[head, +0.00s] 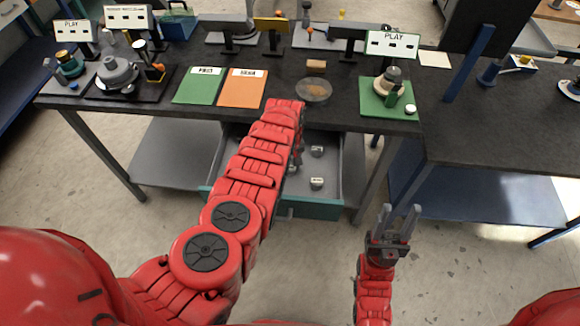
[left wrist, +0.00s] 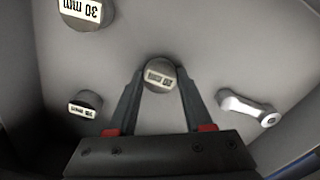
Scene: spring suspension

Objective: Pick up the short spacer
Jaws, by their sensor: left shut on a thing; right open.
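My left gripper (left wrist: 160,82) is shut on a round grey spacer (left wrist: 158,66) with a pale label, too blurred to read surely. Two more grey spacers lie in the grey drawer: one marked "30 mm" (left wrist: 85,12) at the top left, and a smaller-looking one (left wrist: 85,104) at the left with an unclear label. I cannot tell from the labels which is the short spacer. My right gripper (head: 401,211) is open and empty.
A silver link-like part (left wrist: 248,108) lies right of the left gripper. The drawer walls surround it closely. Above, the black bench (head: 340,112) holds a green mat (head: 199,86), an orange mat (head: 243,88) and a round glass-like dish (head: 314,90).

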